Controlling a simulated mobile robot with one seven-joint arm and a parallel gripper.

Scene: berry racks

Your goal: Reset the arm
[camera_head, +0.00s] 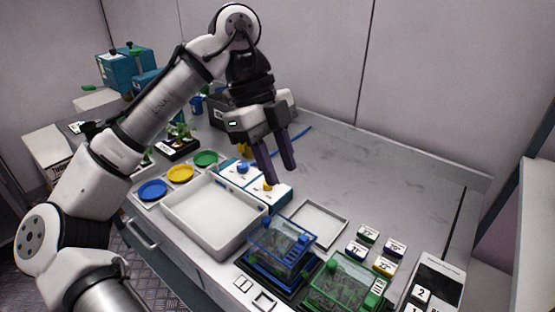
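My gripper (273,166) hangs above the middle of the workbench, at the end of my raised, bent arm. Its two dark fingers point down and slightly right. A gap shows between them, and nothing is held. The fingertips are above or just behind the white and blue boxes with a yellow knob; the exact height is hard to tell.
A blue-framed crate (283,243) and a green-framed crate (345,284) stand in front. The bench's back right (385,165) is clear.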

